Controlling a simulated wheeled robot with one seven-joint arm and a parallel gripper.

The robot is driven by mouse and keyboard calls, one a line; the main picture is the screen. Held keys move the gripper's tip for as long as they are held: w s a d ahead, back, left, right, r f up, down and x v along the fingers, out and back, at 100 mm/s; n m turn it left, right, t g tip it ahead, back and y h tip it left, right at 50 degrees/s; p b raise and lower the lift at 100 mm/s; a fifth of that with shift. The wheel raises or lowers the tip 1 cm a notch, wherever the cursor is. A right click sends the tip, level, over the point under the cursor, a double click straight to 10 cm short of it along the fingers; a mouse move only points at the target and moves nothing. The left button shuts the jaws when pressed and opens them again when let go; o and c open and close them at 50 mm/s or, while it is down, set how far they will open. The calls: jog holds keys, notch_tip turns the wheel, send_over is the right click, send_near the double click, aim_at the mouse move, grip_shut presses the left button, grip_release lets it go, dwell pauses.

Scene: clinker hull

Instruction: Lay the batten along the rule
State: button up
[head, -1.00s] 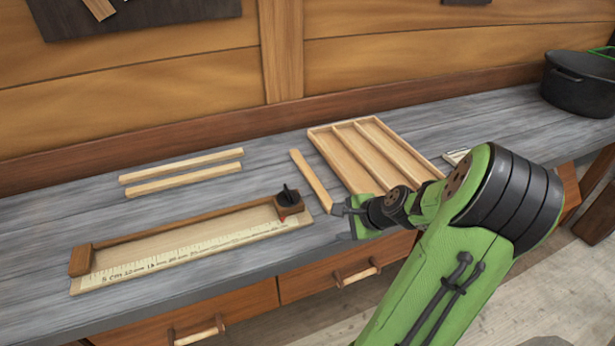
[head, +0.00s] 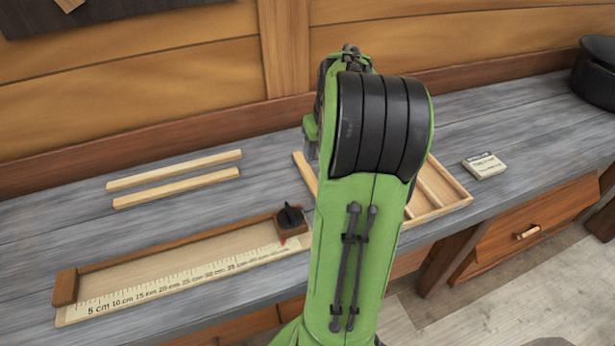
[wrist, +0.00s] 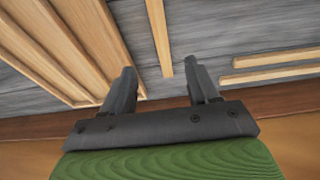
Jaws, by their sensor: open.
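The rule (head: 185,277) is a pale board with a centimetre scale along its front. It has a wooden back fence, an end block (head: 65,287) at left and a dark-knobbed stop (head: 290,219) with a red pointer at right. One batten (head: 305,174) lies at an angle between the rule and the tray, partly hidden by my arm. Two more battens (head: 175,171) (head: 177,188) lie parallel behind the rule. In the wrist view my gripper (wrist: 164,80) is open and empty; the angled batten (wrist: 158,35) points in between its fingers. My arm hides the gripper in the head view.
A divided wooden tray (head: 450,204) stands right of the angled batten, close to my gripper in the wrist view (wrist: 65,50). A small labelled box (head: 484,166) lies right of it. A black pot (head: 594,75) stands at far right. The back wall bounds the bench.

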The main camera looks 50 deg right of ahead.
jog(key=b+x, duration=0.1)
jog(key=x, duration=0.4)
jog(key=b+x, duration=0.1)
jog(key=x, duration=0.4)
jog(key=b+x, duration=0.1)
jog(key=x, duration=0.4)
jog(key=shift+s+a+f, duration=0.15)
jog(key=shift+s+a, duration=0.1)
jog(key=shift+s, duration=0.15)
jog(key=shift+a, duration=0.1)
grip_shut()
notch_tip(320, 180, up, 10)
jog(key=p, duration=0.2)
